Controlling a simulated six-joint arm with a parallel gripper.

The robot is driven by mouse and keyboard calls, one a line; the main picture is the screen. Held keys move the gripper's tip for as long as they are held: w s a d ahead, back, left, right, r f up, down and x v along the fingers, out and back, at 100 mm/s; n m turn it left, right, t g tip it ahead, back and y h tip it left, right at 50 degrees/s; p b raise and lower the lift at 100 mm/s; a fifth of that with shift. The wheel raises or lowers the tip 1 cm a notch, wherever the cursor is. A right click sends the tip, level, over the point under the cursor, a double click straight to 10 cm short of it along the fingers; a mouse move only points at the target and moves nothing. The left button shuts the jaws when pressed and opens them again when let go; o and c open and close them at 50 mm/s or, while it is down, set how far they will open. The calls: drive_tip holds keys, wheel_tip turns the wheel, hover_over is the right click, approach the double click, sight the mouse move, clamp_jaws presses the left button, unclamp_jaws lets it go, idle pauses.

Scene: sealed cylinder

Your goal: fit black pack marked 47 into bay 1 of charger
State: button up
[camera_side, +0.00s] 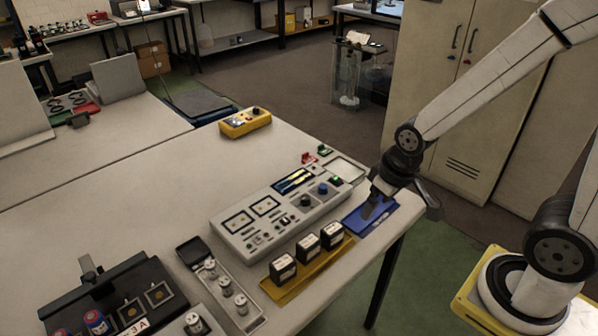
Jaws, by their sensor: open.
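Three small black packs with pale labels stand in a row on a yellow tray (289,291): a near one (283,268), a middle one (308,249) and a far one (332,236). Their markings are too small to read, so I cannot tell which is 47. A grey panel unit (285,224) behind them has two square framed areas, knobs and a green light; it may be the charger, but no bay numbers are legible. My gripper (375,208) is open, low over a blue tray (357,222) to the right of the packs, apart from them.
A metal tray with several cylindrical pieces (240,304) lies left of the packs. A black fixture (90,292) with red and blue cylinders stands at lower left. A yellow meter (245,122) sits at the back. The table's right edge is close to my gripper. The table's middle left is clear.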

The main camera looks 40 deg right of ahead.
drive_tip(key=shift+w, duration=0.1)
drive_tip(key=m+g+y, duration=0.2)
drive_tip(key=m+y, duration=0.3)
drive_tip(key=m, duration=1.4)
approach(334, 228)
drive_tip(key=x, duration=0.4)
drive_tip(key=shift+f, duration=0.35)
drive_tip(key=shift+x, duration=1.35)
drive_tip(key=shift+a+f, duration=0.1)
drive_tip(key=shift+h, duration=0.3)
drive_tip(key=shift+x, duration=2.5)
drive_tip(key=shift+a, duration=0.1)
clamp_jaws()
